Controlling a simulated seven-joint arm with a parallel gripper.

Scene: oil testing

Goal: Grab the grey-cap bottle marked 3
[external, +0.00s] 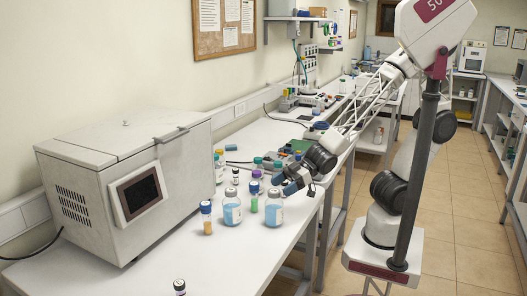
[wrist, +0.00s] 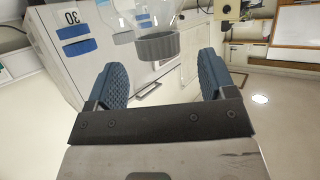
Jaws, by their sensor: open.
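Two clear grey-cap bottles with blue liquid stand upright near the table's front edge in the external view: one on the left (external: 232,211) and one on the right (external: 274,211). I cannot read a number 3 on either. My gripper (external: 285,184) is just above and right of the right bottle in that picture, fingers apart. In the wrist view, which looks upside down, my gripper (wrist: 161,68) is open and empty. A grey cap (wrist: 157,46) of a clear bottle shows beyond and between the blue fingers; its body is cut off at the top edge.
A blue-capped vial (external: 206,218) stands left of the bottles, and a green-filled vial (external: 254,196) stands between and behind them. More small vials stand behind. A large white machine (external: 120,190) fills the table's left.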

